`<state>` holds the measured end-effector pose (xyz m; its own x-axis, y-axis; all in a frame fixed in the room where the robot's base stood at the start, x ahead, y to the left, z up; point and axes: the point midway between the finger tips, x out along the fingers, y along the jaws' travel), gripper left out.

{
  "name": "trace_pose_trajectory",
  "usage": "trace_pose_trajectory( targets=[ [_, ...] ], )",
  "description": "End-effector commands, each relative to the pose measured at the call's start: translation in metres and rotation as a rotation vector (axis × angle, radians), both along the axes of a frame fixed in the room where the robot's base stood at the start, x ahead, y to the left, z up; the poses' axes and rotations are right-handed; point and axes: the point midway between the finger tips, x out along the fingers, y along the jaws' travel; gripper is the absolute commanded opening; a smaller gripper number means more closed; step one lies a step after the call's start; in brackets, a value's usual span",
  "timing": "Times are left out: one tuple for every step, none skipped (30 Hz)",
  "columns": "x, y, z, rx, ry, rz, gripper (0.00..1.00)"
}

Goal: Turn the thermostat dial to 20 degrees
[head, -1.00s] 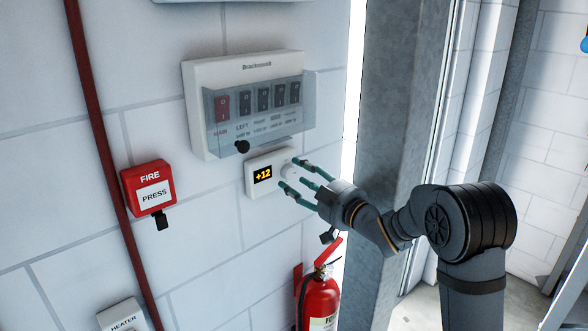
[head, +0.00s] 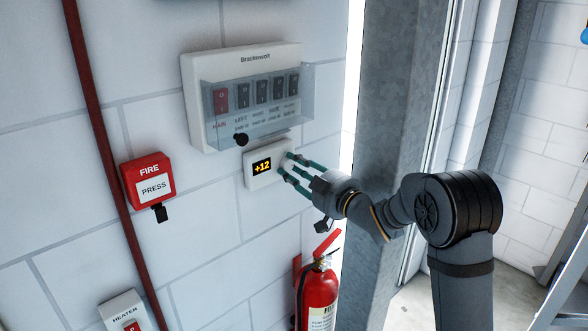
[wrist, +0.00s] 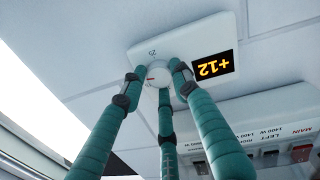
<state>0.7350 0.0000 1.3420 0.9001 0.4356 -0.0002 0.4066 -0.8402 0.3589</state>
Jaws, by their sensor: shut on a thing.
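The white thermostat (head: 266,178) is on the wall below the breaker box. Its display (head: 261,166) reads +12; in the wrist view the display (wrist: 213,67) appears upside down. The round white dial (wrist: 156,76) with a red mark shows in the wrist view between my fingers; in the head view the fingers mostly hide it. My gripper (head: 285,167) has three green fingers and is shut on the dial, with the fingertips around its rim.
A breaker box (head: 243,57) with a clear cover is just above the thermostat. A red fire button (head: 148,184) is to the left, a heater switch (head: 125,311) at the lower left. A fire extinguisher (head: 318,295) stands below my gripper, and a grey metal post (head: 385,130) rises on the right.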

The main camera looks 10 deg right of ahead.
Motion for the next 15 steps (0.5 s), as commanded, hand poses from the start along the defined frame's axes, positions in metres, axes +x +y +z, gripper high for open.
trace_pose_trajectory(
  targets=[
    [-0.0001, 0.0, 0.0, 0.0, 0.0, 0.0, 0.14],
    [-0.0001, 0.0, 0.0, 0.0, 0.0, 0.0, 0.12],
    [-0.0001, 0.0, 0.0, 0.0, 0.0, 0.0, 0.1],
    [-0.0001, 0.0, 0.0, 0.0, 0.0, 0.0, 0.08],
    [-0.0001, 0.0, 0.0, 0.0, 0.0, 0.0, 0.06],
    [-0.0001, 0.0, 0.0, 0.0, 0.0, 0.0, 0.04],
    [0.0, -0.0001, 0.0, 0.0, 0.0, 0.0, 0.03],
    [0.0, -0.0001, -0.0003, 0.002, 0.001, 0.0, 0.03],
    [0.0, 0.0001, -0.0012, 0.007, 0.003, 0.0, 0.03],
    [-0.0001, 0.0001, -0.0022, 0.018, 0.009, 0.001, 0.03],
    [0.0001, 0.0001, -0.0032, 0.032, 0.015, 0.0, 0.03],
    [0.0001, 0.0001, -0.0045, 0.056, 0.029, 0.001, 0.03],
    [0.0, 0.0, -0.0048, 0.079, 0.041, 0.0, 0.03],
    [-0.0002, 0.0001, -0.0051, 0.102, 0.056, 0.001, 0.03],
    [0.0, -0.0002, -0.0038, 0.134, 0.074, 0.0, 0.03]
  ],
)
